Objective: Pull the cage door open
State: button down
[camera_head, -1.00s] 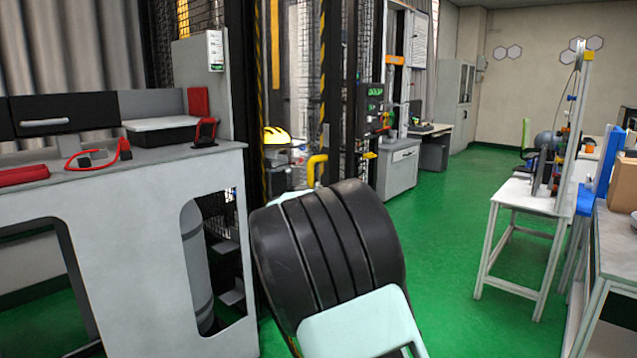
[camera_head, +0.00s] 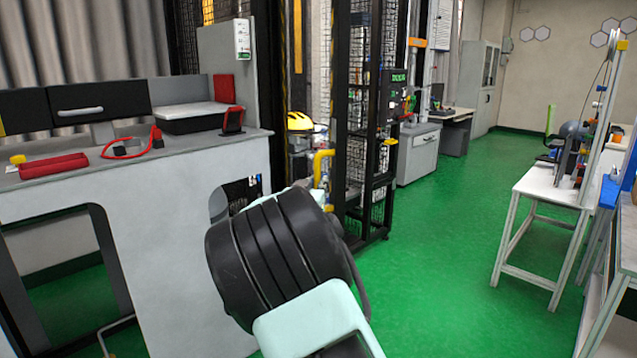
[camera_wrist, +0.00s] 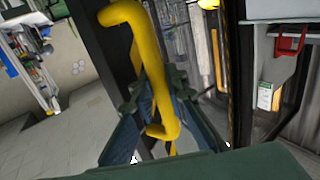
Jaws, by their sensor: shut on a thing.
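The cage door (camera_head: 367,120) is a tall black frame with wire mesh, in the middle of the head view. It stands at an angle out from the cage, with a gap to its left. Its yellow bar handle (camera_head: 321,166) is on the edge near the gap. In the wrist view the handle (camera_wrist: 146,75) runs down between the fingers of my gripper (camera_wrist: 156,112), which is shut on its lower part. In the head view my black and pale green arm hides the gripper.
A grey workbench (camera_head: 150,230) with red tools stands close on the left. A yellow helmet (camera_head: 299,121) shows through the gap. A white table (camera_head: 545,186) stands on the right. Green floor (camera_head: 440,260) is clear between the door and that table.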

jog(key=shift+r, duration=0.2)
jog(key=c, duration=1.9)
grip_release()
jog(key=shift+f, duration=0.1)
jog(key=v, duration=1.2)
jog(key=shift+f, duration=0.1)
